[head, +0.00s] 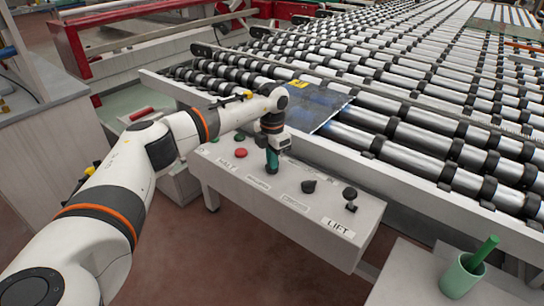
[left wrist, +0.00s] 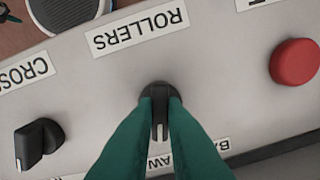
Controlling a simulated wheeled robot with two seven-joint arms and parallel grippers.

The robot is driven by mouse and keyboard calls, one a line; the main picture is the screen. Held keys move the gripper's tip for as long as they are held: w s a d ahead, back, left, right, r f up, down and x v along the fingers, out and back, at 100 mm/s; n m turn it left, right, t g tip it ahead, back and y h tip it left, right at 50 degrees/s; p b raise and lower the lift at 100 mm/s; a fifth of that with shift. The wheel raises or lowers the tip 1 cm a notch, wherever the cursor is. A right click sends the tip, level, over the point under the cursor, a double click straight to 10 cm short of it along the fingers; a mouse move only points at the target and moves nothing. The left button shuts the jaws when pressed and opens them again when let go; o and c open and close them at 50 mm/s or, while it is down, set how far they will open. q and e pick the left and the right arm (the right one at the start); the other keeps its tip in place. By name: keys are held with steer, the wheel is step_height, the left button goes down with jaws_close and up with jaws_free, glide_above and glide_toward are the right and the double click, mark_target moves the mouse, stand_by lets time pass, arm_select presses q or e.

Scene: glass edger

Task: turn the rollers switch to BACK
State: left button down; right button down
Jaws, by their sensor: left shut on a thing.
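My left gripper (head: 271,165) points down at the control panel (head: 368,213) from above. In the left wrist view its green fingertips (left wrist: 160,118) are shut on the black knob of the rollers switch (left wrist: 160,92). The upside-down ROLLERS label (left wrist: 138,32) is beside this knob. The fingers cover part of the knob and labels. In the head view the gripper hides most of the knob. My right gripper is not in view.
A red button (head: 240,153) is left of the gripper. Another black knob (head: 308,187) and a black lever (head: 350,195) by the LIFT label are to the right. Behind the panel, a glass sheet (head: 320,108) lies on the roller conveyor. A green cup (head: 462,278) stands at lower right.

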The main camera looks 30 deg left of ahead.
arm_select(q)
steer(key=n+p, duration=0.2)
steer(key=n, duration=0.3)
steer(key=shift+r+n, duration=0.15)
steer(key=shift+n, duration=0.15)
steer(key=n+p, duration=0.1)
steer(key=n, duration=0.3)
steer(key=shift+n, duration=0.4)
steer(key=shift+w, duration=0.1)
steer(key=c, duration=1.5)
jaws_free()
step_height(320, 180, up, 12)
steer(key=shift+f+b, duration=0.1)
steer(key=shift+b, duration=0.85)
steer(key=shift+f, duration=0.1)
